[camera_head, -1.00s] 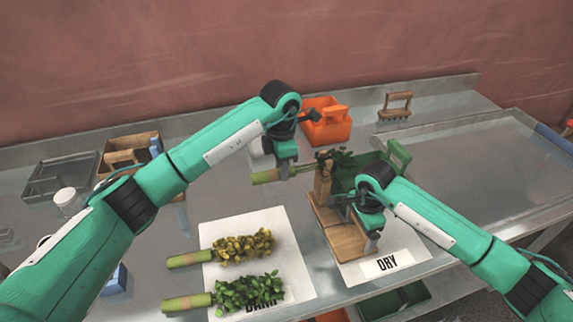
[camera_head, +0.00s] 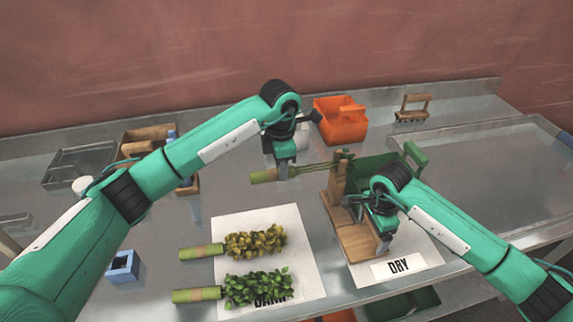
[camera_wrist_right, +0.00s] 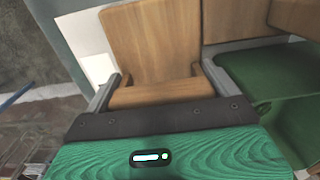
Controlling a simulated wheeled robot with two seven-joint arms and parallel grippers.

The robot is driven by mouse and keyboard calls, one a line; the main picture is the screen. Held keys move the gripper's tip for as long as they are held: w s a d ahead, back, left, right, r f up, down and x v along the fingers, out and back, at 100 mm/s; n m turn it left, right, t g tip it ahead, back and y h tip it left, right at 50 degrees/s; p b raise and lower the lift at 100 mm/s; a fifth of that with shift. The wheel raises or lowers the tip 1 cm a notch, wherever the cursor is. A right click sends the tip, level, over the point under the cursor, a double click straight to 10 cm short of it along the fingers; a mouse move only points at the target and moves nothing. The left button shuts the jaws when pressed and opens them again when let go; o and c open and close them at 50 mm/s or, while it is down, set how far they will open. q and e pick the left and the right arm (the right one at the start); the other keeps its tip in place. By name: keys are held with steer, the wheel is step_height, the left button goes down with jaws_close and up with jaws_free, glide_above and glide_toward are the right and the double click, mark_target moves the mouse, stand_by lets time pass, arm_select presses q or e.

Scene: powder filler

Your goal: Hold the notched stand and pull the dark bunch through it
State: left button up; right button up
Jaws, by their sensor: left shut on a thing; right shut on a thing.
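The notched wooden stand (camera_head: 337,181) is upright on its flat wooden base (camera_head: 357,241), on the white sheet by the DRY label. My right gripper (camera_head: 366,216) is shut on the stand's base; in the right wrist view its fingers sit either side of the wood (camera_wrist_right: 160,92). My left gripper (camera_head: 286,173) is shut on the dark bunch, left of the stand. The bunch's pale green wrapped end (camera_head: 263,176) sticks out left of the fingers. Its thin stems (camera_head: 317,165) run right to the stand's top. Few or no leaves show on them.
A green bin (camera_head: 415,155) stands behind the stand, partly hidden. A yellowish bunch (camera_head: 254,243) and a green bunch (camera_head: 257,288) lie on the DAMP sheet (camera_head: 228,226). An orange bin (camera_head: 341,122) and a wooden rake-like tool (camera_head: 412,108) are at the back. The right tray is clear.

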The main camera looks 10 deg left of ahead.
mark_target(260, 173)
arm_select(q)
steer(key=shift+s+a, duration=0.1)
steer(key=shift+a, duration=0.05)
steer(key=shift+s+a, duration=0.25)
steer(key=shift+a, duration=0.4)
steer(key=shift+s+a, duration=0.2)
steer(key=shift+a, duration=0.4)
steer(key=shift+a, duration=0.1)
steer(key=shift+s+a, duration=0.25)
steer(key=shift+a, duration=0.35)
steer(key=shift+s+a, duration=0.25)
steer(key=shift+a, duration=0.35)
steer(key=shift+s+a+r, duration=0.1)
steer(key=shift+a+r, duration=0.2)
steer(key=shift+r, duration=0.9)
steer(key=shift+s+a+r, duration=0.15)
steer(key=shift+a+r, duration=0.15)
steer(key=shift+r, duration=0.85)
steer(key=shift+s+a+r, duration=0.1)
steer(key=shift+a+r, duration=0.2)
steer(key=shift+r, duration=0.9)
arm_select(e)
steer(key=o, duration=0.7)
